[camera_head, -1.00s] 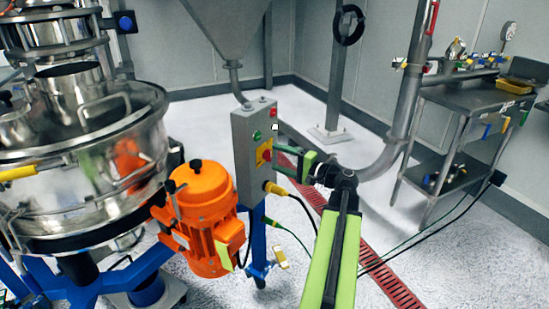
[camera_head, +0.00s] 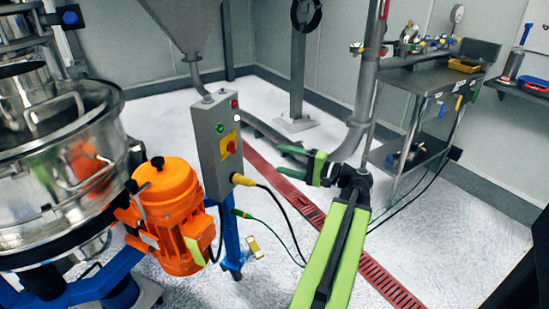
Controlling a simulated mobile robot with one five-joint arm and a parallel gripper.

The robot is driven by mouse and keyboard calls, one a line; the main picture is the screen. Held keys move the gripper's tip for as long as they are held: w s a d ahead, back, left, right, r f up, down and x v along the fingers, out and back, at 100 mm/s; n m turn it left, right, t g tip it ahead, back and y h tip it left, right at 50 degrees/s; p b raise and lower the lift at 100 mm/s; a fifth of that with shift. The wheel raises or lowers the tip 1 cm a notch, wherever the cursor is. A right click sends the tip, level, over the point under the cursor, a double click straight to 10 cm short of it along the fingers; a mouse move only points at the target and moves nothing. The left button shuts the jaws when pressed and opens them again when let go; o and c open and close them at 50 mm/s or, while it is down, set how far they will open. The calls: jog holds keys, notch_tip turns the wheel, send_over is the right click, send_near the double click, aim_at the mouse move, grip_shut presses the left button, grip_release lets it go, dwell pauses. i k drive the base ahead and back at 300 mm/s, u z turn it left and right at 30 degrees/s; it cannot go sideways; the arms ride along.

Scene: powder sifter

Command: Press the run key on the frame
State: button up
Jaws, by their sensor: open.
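A grey control box (camera_head: 211,165) stands on a blue post of the sifter's frame. Its front carries a green button (camera_head: 220,128), a red button (camera_head: 234,104), a small white round button (camera_head: 237,118) and a yellow plate with a red knob (camera_head: 229,145). No label is readable; the green button may be the run key. My gripper (camera_head: 281,161) is open and empty, to the right of the box. Its two green-and-dark fingers point left toward the box, with a clear gap between them and its face.
The steel sifter (camera_head: 60,170) and its orange motor (camera_head: 172,215) stand at left. Cables (camera_head: 280,210) run from the box across the floor. A bent grey pipe (camera_head: 365,95) rises behind my gripper. A steel side table (camera_head: 425,88) stands at right. White floor lies open around the red drain grating (camera_head: 385,283).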

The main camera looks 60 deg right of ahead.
aim_at(220, 129)
jog(key=u, duration=0.05)
jog(key=k, duration=1)
jog(key=z, duration=0.05)
